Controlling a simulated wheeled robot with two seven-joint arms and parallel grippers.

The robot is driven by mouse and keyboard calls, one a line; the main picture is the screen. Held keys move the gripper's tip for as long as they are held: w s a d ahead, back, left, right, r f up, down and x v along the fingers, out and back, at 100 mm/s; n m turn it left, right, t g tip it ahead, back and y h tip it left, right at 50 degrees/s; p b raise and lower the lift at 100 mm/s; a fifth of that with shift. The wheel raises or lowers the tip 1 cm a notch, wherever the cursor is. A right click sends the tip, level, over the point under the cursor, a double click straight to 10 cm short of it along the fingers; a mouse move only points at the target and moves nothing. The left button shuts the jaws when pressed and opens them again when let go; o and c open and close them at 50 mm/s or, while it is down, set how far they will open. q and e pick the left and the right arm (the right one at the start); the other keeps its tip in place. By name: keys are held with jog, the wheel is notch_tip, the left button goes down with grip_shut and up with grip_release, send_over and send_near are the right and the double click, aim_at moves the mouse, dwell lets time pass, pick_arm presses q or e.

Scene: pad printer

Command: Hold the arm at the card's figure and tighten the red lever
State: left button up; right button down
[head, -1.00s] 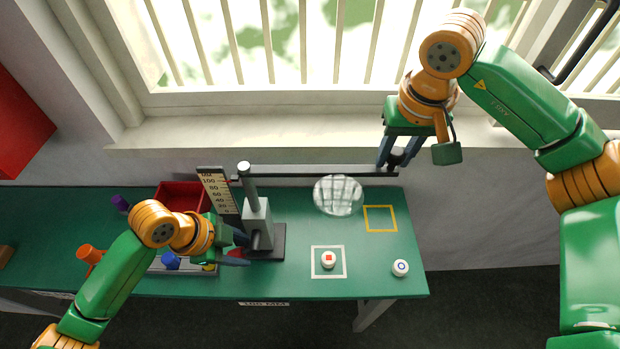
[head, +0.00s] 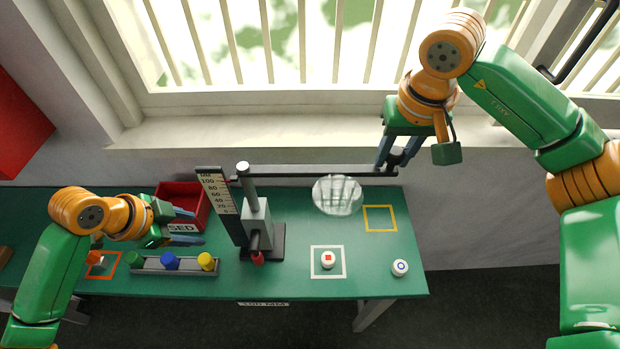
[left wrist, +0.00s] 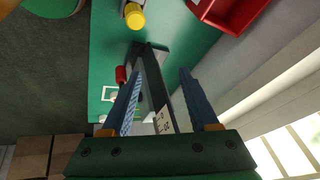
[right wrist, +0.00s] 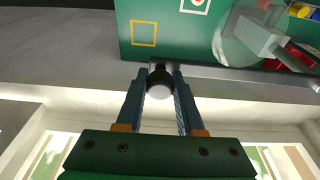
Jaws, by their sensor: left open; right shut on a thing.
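The black horizontal arm (head: 310,171) runs from the grey post block (head: 257,222) to the right, a clear disc (head: 338,195) below it. Its left end lies near the 100 mark of the upright scale (head: 217,190). My right gripper (head: 396,160) is shut on the knob (right wrist: 160,86) at the arm's right end. The red lever (head: 258,258) points to the front at the block's foot; it also shows in the left wrist view (left wrist: 121,74). My left gripper (head: 192,227) is open and empty, left of the post. The card (head: 263,304) on the table's front edge is hard to read.
A red bin (head: 180,193) and a grey tray (head: 150,270) with green, blue and yellow pots stand near my left gripper. A white-framed square (head: 315,274) holds a red-marked puck; a blue-marked puck (head: 400,267) lies right. A yellow-framed square (head: 380,207) is empty.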

jog(key=shift+f, duration=0.1)
jog(key=c, duration=0.6)
grip_release()
pick_arm(q)
jog(key=w+a+f+n+t+y, duration=0.1)
jog(key=a+f+n+y, duration=0.1)
jog(key=a, duration=0.7)
jog(key=w+a+f+n+t+y, duration=0.1)
jog(key=a+n+y, duration=0.3)
jog(key=a, duration=0.6)
jog(key=f+n, duration=0.1)
jog(key=n, duration=0.1)
jog(key=shift+f+n, duration=0.4)
pick_arm(e)
jog(key=shift+o, duration=0.2)
jog(key=shift+r, duration=0.45)
jog(key=b+v, duration=0.1)
jog(key=v, duration=0.5)
jog(key=shift+s+a+r, duration=0.1)
jog(key=shift+s+r, duration=0.05)
jog(key=shift+r, duration=0.05)
pick_arm(q)
jog(key=shift+f, duration=0.5)
